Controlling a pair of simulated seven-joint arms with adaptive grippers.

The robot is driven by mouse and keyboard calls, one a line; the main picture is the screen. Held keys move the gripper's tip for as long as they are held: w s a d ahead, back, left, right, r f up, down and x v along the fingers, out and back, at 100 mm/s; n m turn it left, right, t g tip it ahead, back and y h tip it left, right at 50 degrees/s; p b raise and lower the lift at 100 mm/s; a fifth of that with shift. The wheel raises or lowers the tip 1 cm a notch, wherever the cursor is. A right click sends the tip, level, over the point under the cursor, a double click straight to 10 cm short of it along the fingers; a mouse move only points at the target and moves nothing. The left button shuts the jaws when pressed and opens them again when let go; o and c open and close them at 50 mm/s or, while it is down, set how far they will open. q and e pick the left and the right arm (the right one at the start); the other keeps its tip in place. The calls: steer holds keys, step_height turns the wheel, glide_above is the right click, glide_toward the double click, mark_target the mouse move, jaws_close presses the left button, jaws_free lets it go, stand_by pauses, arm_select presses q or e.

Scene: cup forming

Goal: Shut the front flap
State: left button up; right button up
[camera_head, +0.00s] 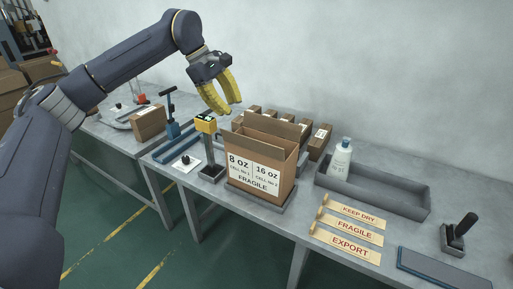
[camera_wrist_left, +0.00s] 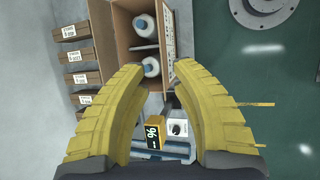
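An open-topped brown carton (camera_head: 262,188) stands on a low grey tray on the bench, its white label reading 8 oz and 16 oz facing front. A back flap (camera_head: 272,125) stands up at its rear. Board also rises along the labelled front, but I cannot tell where the front flap begins. My left gripper (camera_head: 231,106), with yellow fingers, is above and left of the carton, open and empty. Its fingers also show in the wrist view (camera_wrist_left: 160,68). My right gripper is out of view.
A yellow-topped post (camera_head: 206,125) stands just left of the carton. Several small boxes (camera_head: 318,142) line up behind it. On the right are a grey bin (camera_head: 400,200) with a white bottle (camera_head: 340,158), lettered plates (camera_head: 352,228) and a black-handled stamp (camera_head: 460,232).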

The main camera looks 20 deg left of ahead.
mark_target(258, 152)
arm_select(q)
steer(key=x, duration=1.7)
steer(key=shift+w+f, duration=0.1)
steer(key=shift+c, duration=0.2)
jaws_close()
